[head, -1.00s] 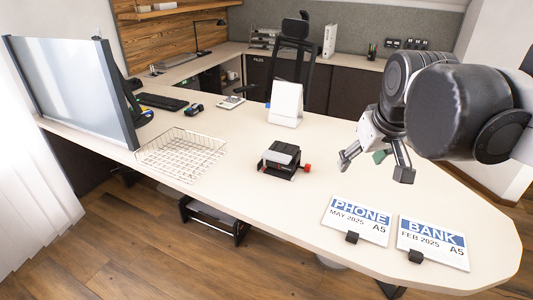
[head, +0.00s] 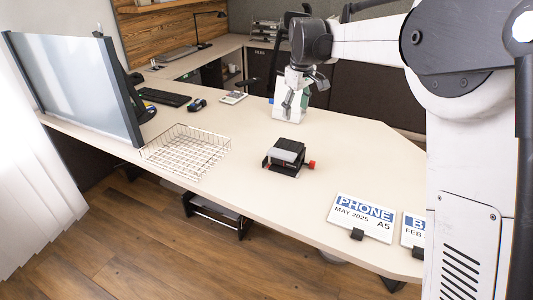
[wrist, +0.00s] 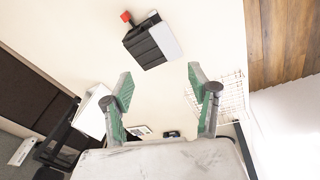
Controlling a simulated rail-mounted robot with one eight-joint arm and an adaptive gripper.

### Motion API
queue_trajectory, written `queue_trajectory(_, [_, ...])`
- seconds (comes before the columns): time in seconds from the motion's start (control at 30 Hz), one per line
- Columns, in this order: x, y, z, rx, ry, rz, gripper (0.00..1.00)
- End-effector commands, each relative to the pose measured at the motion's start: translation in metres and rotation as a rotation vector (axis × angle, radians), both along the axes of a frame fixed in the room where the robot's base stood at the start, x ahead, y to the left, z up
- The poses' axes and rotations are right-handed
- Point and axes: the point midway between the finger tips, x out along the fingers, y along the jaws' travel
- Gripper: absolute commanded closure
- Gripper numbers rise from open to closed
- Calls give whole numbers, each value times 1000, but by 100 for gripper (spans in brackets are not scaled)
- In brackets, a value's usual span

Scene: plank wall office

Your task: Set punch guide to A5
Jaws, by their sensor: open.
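The hole punch (head: 288,157) is a black and grey block on the desk, with a red knob (head: 311,164) on its right side in the head view. In the wrist view the punch (wrist: 152,43) is at the top, with its red knob (wrist: 126,17) toward the upper left. My gripper (head: 296,105) hangs above the desk, behind the punch in the head view and apart from it. In the wrist view its green-padded fingers (wrist: 158,92) are spread with nothing between them. Guide markings on the punch are too small to read.
A wire basket (head: 187,151) is left of the punch. A white stand (head: 282,118) is behind my gripper. Desk around the punch is clear.

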Motion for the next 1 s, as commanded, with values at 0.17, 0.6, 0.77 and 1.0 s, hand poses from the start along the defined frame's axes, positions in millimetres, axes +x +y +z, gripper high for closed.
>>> queue_trajectory(0.17, [41, 29, -35, -23, 48, 97, 44])
queue_trajectory(0.6, [98, 91, -134, -65, 155, 317, 44])
queue_trajectory(0.77, [104, 101, -154, -71, 174, 357, 44])
queue_trajectory(1.0, [105, 104, -172, -73, 180, 369, 44])
